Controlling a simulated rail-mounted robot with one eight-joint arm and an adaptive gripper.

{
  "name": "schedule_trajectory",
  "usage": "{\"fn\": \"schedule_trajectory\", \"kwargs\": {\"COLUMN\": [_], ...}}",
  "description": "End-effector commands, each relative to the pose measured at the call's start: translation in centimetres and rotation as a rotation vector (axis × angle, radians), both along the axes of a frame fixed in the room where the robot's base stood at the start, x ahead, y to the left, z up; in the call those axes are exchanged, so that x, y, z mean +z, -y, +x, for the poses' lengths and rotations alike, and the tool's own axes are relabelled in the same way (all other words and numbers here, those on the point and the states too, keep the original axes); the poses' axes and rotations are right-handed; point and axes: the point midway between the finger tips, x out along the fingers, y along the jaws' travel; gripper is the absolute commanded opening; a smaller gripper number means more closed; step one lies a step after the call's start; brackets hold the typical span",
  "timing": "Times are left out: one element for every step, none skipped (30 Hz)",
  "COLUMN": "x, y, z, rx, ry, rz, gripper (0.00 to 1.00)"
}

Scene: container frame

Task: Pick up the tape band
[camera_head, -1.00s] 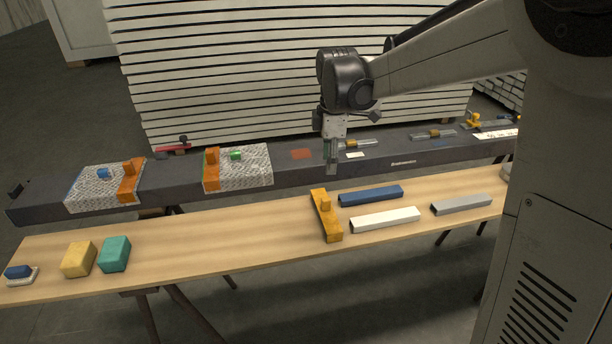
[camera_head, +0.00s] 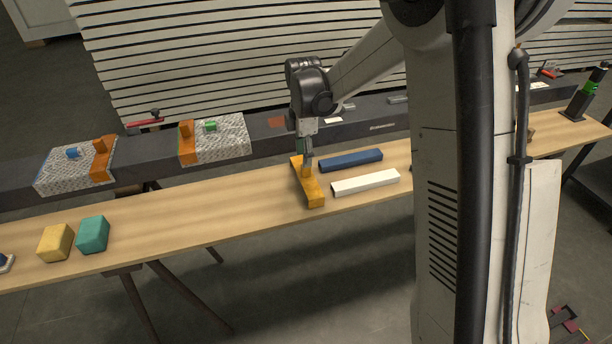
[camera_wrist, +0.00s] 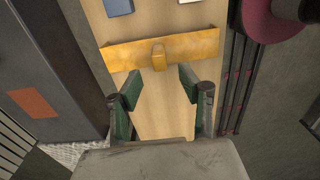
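The orange-yellow bar with a raised knob, which I take for the tape band (camera_head: 314,192), lies on the wooden bench. It also shows in the wrist view as a flat bar (camera_wrist: 195,45) across the plank, with its knob upright at the middle. My gripper (camera_head: 307,172) points down close over the knob in the head view. In the wrist view my gripper (camera_wrist: 160,77) is open and empty, with its two green-padded fingers to either side of the knob's line. The fingertips appear just short of the knob; contact cannot be told.
A blue bar (camera_head: 351,160) and a white bar (camera_head: 366,183) lie right of the orange-yellow bar on the bench (camera_head: 190,215). A yellow block (camera_head: 55,243) and a teal block (camera_head: 93,234) stand at left. A dark beam (camera_head: 345,132) runs behind.

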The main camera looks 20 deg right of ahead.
Motion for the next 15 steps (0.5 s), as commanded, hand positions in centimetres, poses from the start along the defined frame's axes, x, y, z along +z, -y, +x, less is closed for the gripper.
{"fn": "schedule_trajectory", "kwargs": {"x": [-0.2, -0.3, -0.5, -0.7, -1.0, -1.5, -1.9, -2.3, -2.9, -3.3, -3.8, -4.3, -4.6, -4.9, -5.1], "y": [0.0, 0.0, 0.1, 0.1, 0.2, 0.3, 0.4, 0.5, 0.6, 0.7, 0.7, 0.7, 0.7, 0.6, 0.6], "z": [0.0, 0.0, 0.0, 0.0, 0.0, 0.0, 0.0, 0.1, 0.0, 0.0, 0.1, 0.1, 0.0, 0.0, 0.0], "rx": [0.0, 0.0, -0.001, -0.001, -0.001, -0.001, -0.001, -0.001, -0.001, -0.001, -0.001, -0.001, -0.001, -0.001, -0.001], "ry": [0.0, 0.0, 0.0, 0.0, 0.0, 0.0, 0.0, 0.0, 0.0, 0.0, 0.0, 0.0, 0.0, 0.0, 0.0], "rz": [0.0, 0.0, 0.0, 0.0, 0.0, 0.0, 0.0, 0.0, 0.0, 0.0, 0.0, 0.0, 0.0, 0.0, 0.0], "gripper": [0.38, 0.38, 0.38, 0.38, 0.38, 0.38, 0.38, 0.38, 0.38, 0.38, 0.38, 0.38, 0.38, 0.38, 0.38]}}
